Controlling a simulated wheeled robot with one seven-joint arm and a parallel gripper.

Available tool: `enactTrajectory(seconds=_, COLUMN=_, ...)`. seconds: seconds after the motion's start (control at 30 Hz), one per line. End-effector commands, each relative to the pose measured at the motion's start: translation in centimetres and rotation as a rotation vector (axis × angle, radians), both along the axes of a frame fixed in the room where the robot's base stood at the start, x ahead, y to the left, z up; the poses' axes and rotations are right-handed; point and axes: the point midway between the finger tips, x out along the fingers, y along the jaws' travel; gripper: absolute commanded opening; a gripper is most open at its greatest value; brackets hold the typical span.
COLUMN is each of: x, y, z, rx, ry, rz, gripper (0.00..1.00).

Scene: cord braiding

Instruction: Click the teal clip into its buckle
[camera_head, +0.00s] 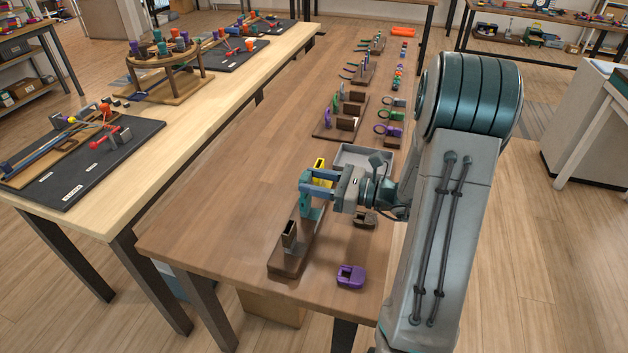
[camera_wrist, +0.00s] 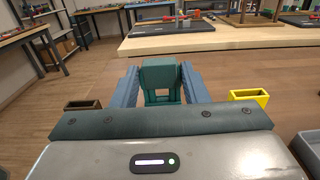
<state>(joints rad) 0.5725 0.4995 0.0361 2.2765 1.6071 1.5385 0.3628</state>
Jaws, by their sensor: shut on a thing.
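My gripper (camera_head: 307,182) is shut on the teal clip (camera_wrist: 159,75), which sits between the two blue fingers in the wrist view. In the head view the fingers are over the middle of a dark wooden board (camera_head: 287,266). Teal (camera_head: 312,209) also shows just below the fingers there, between a brown buckle (camera_head: 289,238) and a yellow buckle (camera_head: 319,168). I cannot tell how much of this teal is clip and how much is buckle, nor how deep the clip sits. The fingers hide part of it.
A purple clip (camera_head: 351,277) and a dark brown clip (camera_head: 365,220) lie on the table right of the board. A grey tray (camera_head: 345,153) is behind my gripper. More boards (camera_head: 325,129) stand farther back. The table left of the board is clear.

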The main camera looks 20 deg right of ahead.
Motion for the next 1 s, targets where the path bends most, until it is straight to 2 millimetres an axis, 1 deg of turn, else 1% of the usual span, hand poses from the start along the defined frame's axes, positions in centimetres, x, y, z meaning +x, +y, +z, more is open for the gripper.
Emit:
enactTrajectory(seconds=0.1, x=0.0, y=0.0, z=-0.5, rx=-0.001, ry=0.003, rz=0.000, gripper=0.15)
enactTrajectory(seconds=0.83, x=0.0, y=0.0, z=-1.9, rx=-0.001, ry=0.002, rz=0.000, gripper=0.15)
enactTrajectory(seconds=1.0, x=0.0, y=0.0, z=-1.7, rx=-0.001, ry=0.001, rz=0.000, gripper=0.15)
